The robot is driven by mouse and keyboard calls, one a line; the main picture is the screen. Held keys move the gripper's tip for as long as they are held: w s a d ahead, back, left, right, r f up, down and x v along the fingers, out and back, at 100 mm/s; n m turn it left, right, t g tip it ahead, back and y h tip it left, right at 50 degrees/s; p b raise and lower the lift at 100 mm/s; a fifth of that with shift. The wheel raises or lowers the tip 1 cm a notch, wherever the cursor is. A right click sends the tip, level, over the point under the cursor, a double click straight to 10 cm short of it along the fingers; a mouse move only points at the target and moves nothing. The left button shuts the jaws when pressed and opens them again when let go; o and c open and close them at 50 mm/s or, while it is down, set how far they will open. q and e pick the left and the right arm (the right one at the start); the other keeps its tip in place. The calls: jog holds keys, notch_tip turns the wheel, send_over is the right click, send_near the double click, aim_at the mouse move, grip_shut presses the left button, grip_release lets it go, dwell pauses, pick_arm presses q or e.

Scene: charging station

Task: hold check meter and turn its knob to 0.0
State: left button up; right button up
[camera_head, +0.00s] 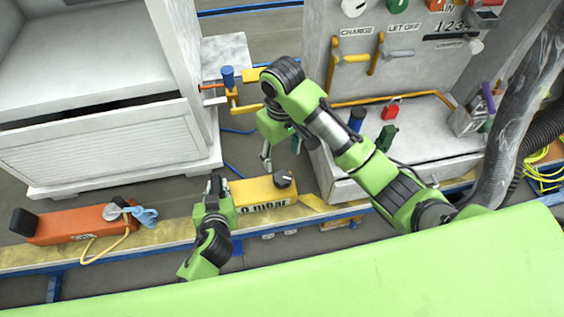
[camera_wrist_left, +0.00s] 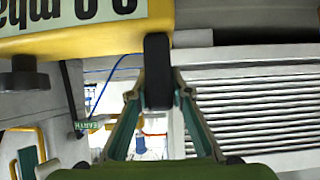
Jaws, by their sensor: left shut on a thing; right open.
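The check meter (camera_head: 250,190) is a yellow box with a white label that reads upside down as "0.0 mbar" in the head view. A dark knob (camera_head: 283,180) with a pale mark sits at its right end. My left gripper (camera_head: 217,188) is shut on the meter's left end. In the left wrist view its fingers close on a black end piece (camera_wrist_left: 157,72) below the yellow meter body (camera_wrist_left: 80,40); a dark knob (camera_wrist_left: 25,76) shows at the left. My right gripper (camera_head: 285,150) is open and empty, just above and behind the knob, apart from it.
An orange device (camera_head: 75,225) with a grey-blue clip lies on the yellow-topped beam to the left. The grey panel (camera_head: 325,60) with valves and pipes stands behind my right arm, a grey cabinet (camera_head: 90,145) at the left. A blue valve (camera_head: 228,75) stands between them.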

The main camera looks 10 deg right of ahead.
jog(key=shift+r, duration=0.45)
pick_arm(q)
jog(key=o, duration=1.1)
jog(key=shift+c, duration=0.2)
jog(key=v, duration=1.2)
